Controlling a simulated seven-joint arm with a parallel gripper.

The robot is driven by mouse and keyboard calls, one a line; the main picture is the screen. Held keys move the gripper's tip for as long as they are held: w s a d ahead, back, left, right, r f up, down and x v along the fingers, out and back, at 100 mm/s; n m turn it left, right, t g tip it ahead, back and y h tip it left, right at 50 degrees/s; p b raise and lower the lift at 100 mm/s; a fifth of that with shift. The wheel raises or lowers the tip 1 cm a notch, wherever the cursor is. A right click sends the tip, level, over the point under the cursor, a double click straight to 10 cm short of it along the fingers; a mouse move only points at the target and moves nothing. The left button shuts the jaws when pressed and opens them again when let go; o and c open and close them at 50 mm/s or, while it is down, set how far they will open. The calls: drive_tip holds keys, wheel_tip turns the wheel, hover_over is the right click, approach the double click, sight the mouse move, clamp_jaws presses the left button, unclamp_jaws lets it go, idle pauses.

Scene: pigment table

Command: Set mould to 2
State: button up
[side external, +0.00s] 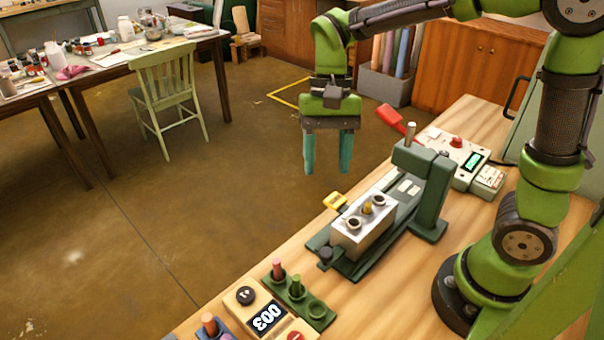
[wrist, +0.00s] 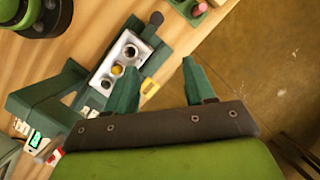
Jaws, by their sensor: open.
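A silver block (side external: 352,243), likely the mould, sits on a dark green rail base (side external: 347,268) on the bench. Its top has a row of holes, and the middle one shows yellow. The block also appears in the wrist view (wrist: 112,58). A yellow tab (side external: 335,201) sticks out beside it, and a black knob (side external: 326,254) stands at the rail's front end. No position number is readable on the rail. My gripper (side external: 327,168) is open and empty, pointing down, above and apart from the block. In the wrist view its fingers (wrist: 158,68) are spread beside the yellow tab.
A green press post (side external: 433,195) with an overhanging head stands behind the block. A control box (side external: 455,145) with a red-handled lever (side external: 390,116) is further back.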

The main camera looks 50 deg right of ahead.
drive_tip(key=r, duration=0.1)
drive_tip(key=m, duration=0.1)
approach(326, 251)
drive_tip(key=shift+g, duration=0.4)
drive_tip(key=x, duration=0.8)
drive_tip(key=shift+w+f, duration=0.25)
clamp_jaws()
